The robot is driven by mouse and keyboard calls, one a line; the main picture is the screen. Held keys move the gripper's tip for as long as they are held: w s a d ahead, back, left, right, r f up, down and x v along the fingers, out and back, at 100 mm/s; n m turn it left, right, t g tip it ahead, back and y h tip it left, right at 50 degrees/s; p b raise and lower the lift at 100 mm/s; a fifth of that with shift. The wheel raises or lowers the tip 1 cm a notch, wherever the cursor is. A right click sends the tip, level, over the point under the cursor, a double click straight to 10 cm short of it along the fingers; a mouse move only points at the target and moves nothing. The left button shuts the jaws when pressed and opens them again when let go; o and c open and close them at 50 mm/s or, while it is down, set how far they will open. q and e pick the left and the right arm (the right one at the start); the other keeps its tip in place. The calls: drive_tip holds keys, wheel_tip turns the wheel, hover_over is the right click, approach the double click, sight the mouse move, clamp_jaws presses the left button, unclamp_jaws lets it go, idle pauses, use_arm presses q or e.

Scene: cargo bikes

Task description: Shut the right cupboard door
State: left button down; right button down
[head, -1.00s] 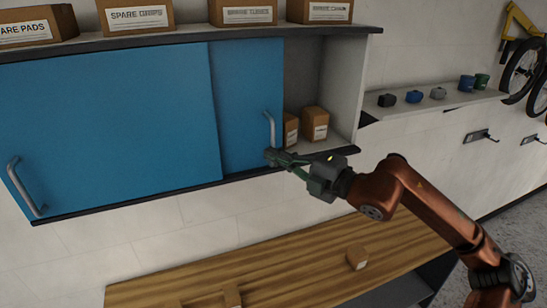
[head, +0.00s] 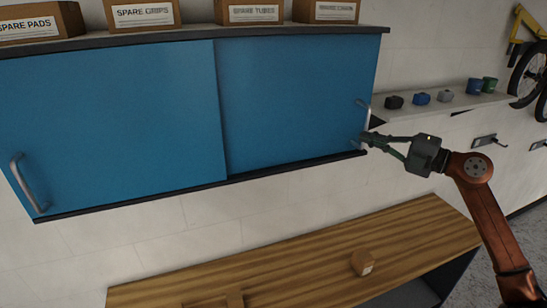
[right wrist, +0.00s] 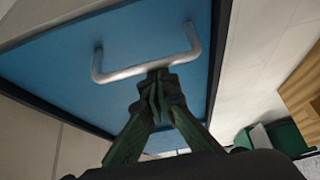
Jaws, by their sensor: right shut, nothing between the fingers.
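The right cupboard door (head: 290,100) is a blue sliding panel. It now spans the right half of the cupboard, reaching the right end, and no opening shows beside it. Its silver handle (head: 365,113) is near its right edge. My right gripper (head: 364,139) is at the lower end of this handle, with its fingers together and nothing between them. In the right wrist view the shut fingertips (right wrist: 158,78) are at the handle bar (right wrist: 150,68), seeming to touch it. The left cupboard door (head: 110,130) covers the left half. My left gripper is not in view.
Cardboard boxes (head: 145,13) stand on the cupboard top. A shelf (head: 455,106) with small items and wall hooks (head: 484,141) are at the right. Wall between cupboard and bench is clear.

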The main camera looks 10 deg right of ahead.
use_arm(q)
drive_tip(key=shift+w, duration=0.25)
use_arm(e)
drive_tip(key=shift+w+d, duration=0.1)
drive_tip(key=shift+d, duration=0.45)
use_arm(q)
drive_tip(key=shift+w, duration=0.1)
